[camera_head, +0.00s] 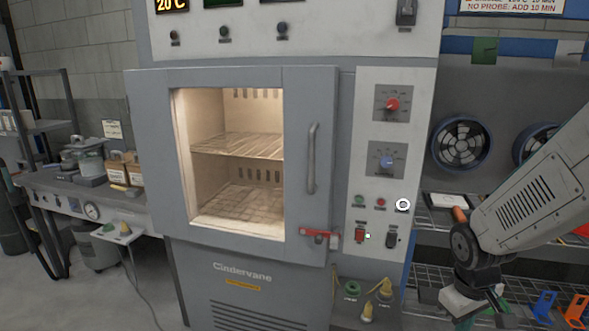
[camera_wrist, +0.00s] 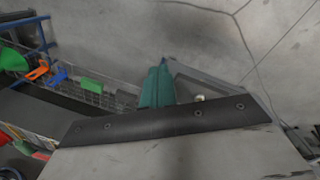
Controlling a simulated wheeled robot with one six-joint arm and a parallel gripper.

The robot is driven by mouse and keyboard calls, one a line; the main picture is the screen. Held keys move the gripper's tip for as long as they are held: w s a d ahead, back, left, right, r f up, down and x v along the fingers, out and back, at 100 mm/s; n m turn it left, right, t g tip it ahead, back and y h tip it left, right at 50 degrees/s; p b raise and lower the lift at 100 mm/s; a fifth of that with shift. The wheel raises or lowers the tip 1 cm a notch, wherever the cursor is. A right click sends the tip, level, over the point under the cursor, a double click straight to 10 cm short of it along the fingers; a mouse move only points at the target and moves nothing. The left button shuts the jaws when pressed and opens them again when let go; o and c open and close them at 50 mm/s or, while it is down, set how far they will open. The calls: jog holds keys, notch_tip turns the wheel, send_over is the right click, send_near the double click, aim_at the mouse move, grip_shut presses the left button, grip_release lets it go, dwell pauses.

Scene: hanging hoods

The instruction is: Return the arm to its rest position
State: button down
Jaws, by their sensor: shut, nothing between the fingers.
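My arm comes in from the right edge of the head view and bends down at its dark wrist joint. My gripper (camera_head: 468,307) hangs low at the lower right, in front of the wire shelves and to the right of the oven. It is shut and empty; its fingertips are hard to make out in the head view. The grey Cindervane oven (camera_head: 240,272) stands left of the arm, apart from it. Its door (camera_head: 310,100) looks closed, with a lit window showing empty racks. The wrist view looks down past a dark plate to the floor.
A red latch (camera_head: 318,235) and a handle (camera_head: 312,158) stick out from the oven door. A control panel (camera_head: 380,225) has red and blue knobs. Wire shelving (camera_head: 440,263) stands behind my arm. A side bench (camera_head: 60,188) is at left. Floor is clear at lower left.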

jog(key=s+a+r+m, duration=0.1)
jog(key=s+a+r, duration=0.1)
jog(key=s+r, duration=0.3)
jog(key=s+a+r+m+y, duration=0.1)
jog(key=s+a+r, duration=0.1)
jog(key=s+r, duration=0.3)
jog(key=s+a+r+m+t, duration=0.1)
jog(key=s+a+r, duration=0.2)
jog(key=s+r, duration=0.3)
jog(key=shift+r+y, duration=0.3)
jog(key=shift+r, duration=0.45)
jog(key=shift+s, duration=0.1)
